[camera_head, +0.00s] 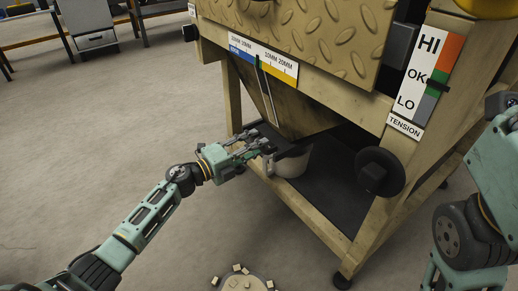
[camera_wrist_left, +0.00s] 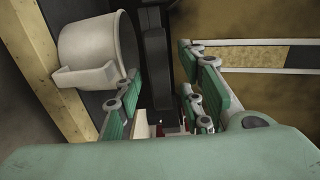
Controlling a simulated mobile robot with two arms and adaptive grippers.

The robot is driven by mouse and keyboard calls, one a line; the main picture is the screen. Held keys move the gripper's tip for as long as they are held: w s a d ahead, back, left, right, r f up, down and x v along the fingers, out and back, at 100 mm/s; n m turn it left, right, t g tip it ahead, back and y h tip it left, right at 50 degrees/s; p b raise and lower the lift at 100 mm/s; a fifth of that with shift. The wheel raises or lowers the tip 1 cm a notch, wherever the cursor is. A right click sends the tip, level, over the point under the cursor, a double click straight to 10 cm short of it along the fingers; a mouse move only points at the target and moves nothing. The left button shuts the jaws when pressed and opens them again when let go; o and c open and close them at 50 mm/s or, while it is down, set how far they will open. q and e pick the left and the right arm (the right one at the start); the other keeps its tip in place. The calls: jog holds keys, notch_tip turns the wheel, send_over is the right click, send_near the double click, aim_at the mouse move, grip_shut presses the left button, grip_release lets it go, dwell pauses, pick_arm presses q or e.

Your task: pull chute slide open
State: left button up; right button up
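The chute slide is a dark plate with a black bar (camera_head: 290,151) under the tapered wooden hopper of the press. My left gripper (camera_head: 262,143) reaches it from the left. In the left wrist view the black bar (camera_wrist_left: 155,60) runs between my left gripper's two green-padded fingers (camera_wrist_left: 162,95). The fingers stand apart on either side of the bar, and I see a gap to the right finger. Contact with the left finger is hard to tell. My right gripper is outside the view; only part of my right arm shows at the right edge.
A white bucket (camera_head: 293,162) stands below the chute; it also shows in the left wrist view (camera_wrist_left: 97,52). A wooden frame leg (camera_head: 232,95) and a black round knob (camera_head: 380,172) are nearby. Floor at left is clear.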

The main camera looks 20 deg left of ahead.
pick_arm(q)
jog(key=shift+x, duration=0.8)
grip_shut()
jog(key=shift+s, duration=0.1)
